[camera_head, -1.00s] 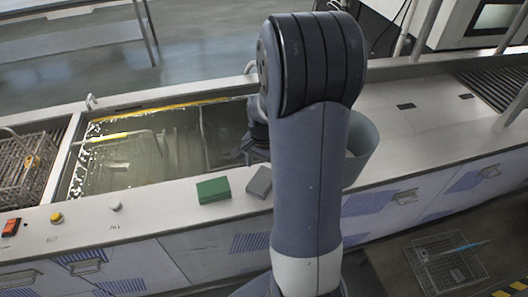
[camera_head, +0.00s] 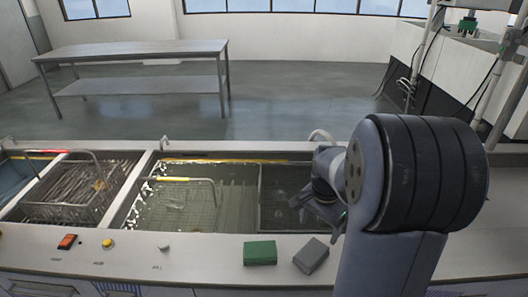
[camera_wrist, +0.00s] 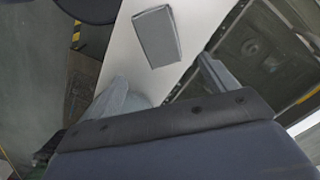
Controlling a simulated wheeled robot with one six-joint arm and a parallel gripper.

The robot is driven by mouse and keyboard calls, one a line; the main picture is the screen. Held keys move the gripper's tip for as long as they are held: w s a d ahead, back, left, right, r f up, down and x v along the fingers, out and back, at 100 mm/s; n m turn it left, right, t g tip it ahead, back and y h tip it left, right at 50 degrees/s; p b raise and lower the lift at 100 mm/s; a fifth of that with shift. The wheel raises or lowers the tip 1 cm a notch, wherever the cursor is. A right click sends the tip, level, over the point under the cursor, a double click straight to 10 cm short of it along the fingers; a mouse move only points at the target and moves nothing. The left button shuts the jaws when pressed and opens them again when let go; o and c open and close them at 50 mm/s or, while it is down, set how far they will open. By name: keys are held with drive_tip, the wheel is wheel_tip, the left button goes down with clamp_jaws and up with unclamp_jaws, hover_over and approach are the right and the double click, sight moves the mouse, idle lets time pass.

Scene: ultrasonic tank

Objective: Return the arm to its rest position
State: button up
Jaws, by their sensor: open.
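My gripper (camera_head: 322,208) is open and hangs at the right end of the ultrasonic tank (camera_head: 147,190), near its front rim, partly hidden by my own arm in the head view. In the wrist view, my gripper (camera_wrist: 165,86) has its two fingers spread wide with nothing between them. My arm is bent, its large joint in the right foreground.
A green block (camera_head: 260,253) and a grey block (camera_head: 311,255) lie on the front ledge; the grey block (camera_wrist: 155,36) also shows in the wrist view. A wire basket (camera_head: 185,204) sits in the tank. A metal table (camera_head: 140,52) stands behind across open floor.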

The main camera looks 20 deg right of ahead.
sight(314, 250)
wheel_tip(314, 250, down, 11)
drive_tip(key=shift+f, duration=0.1)
drive_tip(key=shift+r, duration=1.7)
